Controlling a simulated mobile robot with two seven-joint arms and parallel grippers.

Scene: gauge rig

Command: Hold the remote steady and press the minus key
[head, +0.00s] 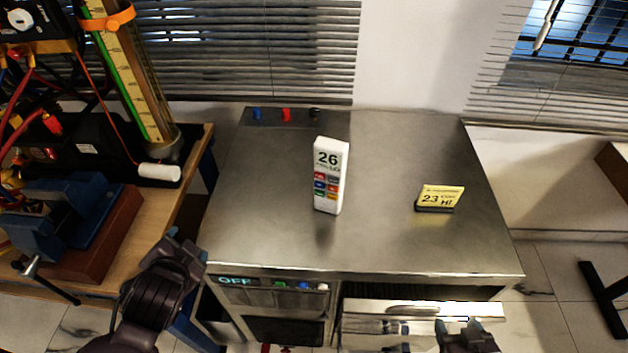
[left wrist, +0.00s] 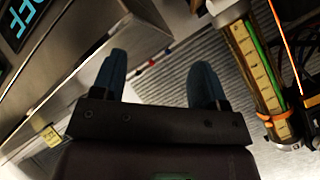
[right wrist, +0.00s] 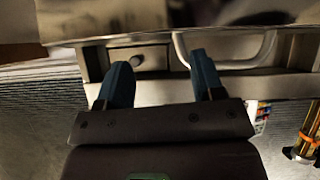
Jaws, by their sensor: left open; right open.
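The white remote (head: 328,176) stands upright near the middle of the metal cabinet top, in the head view. Its display reads 26, with several coloured keys below; I cannot make out which is the minus key. My left gripper (left wrist: 158,72) is open and empty, left of the cabinet's front and away from the remote. My right gripper (right wrist: 160,68) is open and empty, low at the cabinet's front by the drawer; only part of it shows at the head view's bottom edge (head: 468,338). Neither gripper touches the remote.
A yellow card (head: 441,197) reading 23 and HI stands right of the remote on the cabinet top (head: 385,240). A pulled-out drawer (head: 420,310) lies below the front edge. A wooden bench (head: 165,215) with a vise (head: 70,225) and gauge tube (head: 130,75) stands left.

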